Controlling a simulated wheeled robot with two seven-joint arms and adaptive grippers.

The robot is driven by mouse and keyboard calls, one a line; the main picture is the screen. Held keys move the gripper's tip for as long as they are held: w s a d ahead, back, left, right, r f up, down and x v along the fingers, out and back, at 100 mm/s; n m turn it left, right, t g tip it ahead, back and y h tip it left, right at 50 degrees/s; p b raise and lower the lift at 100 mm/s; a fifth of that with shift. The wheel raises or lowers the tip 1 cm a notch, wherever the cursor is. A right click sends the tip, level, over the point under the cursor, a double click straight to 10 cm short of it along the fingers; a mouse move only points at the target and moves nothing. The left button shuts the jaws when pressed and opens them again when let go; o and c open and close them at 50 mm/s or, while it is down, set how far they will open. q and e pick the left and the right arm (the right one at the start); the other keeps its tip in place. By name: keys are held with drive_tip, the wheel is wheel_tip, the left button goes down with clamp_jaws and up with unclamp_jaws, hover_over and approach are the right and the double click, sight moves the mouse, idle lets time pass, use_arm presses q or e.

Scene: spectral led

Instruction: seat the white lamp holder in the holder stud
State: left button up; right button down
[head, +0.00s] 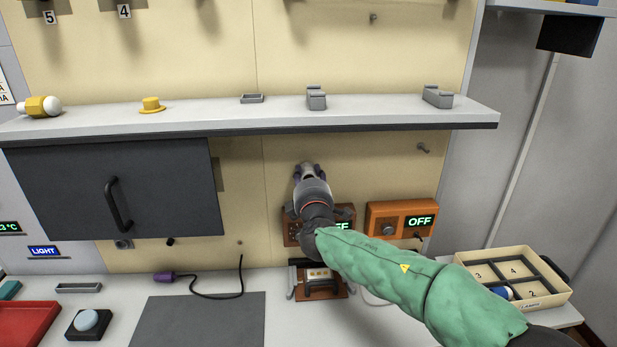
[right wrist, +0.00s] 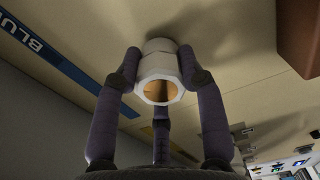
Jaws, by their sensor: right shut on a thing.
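My right gripper (head: 308,174) reaches up to the beige wall panel below the shelf. In the right wrist view its three fingers (right wrist: 160,78) are closed around the white lamp holder (right wrist: 157,64). The holder is a short white cylinder with an orange-brown inside, its open end facing the camera. Its far end points at the panel; I cannot tell whether it touches it. The holder stud is not clearly visible, and the holder and gripper cover the panel behind them. My left gripper is not in view.
The grey shelf (head: 250,122) overhangs just above the gripper. An orange box reading OFF (head: 388,218) is at right, and another is partly behind my arm. A dark cabinet door (head: 160,190) stands left. A divided tray (head: 540,299) sits at lower right.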

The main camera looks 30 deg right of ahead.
drive_tip(key=shift+w+d, duration=0.1)
idle(0.3)
drive_tip(key=shift+w, duration=0.15)
drive_tip(key=c, duration=0.7)
unclamp_jaws()
drive_tip(key=shift+o, duration=0.2)
drive_tip(key=v, duration=1.2)
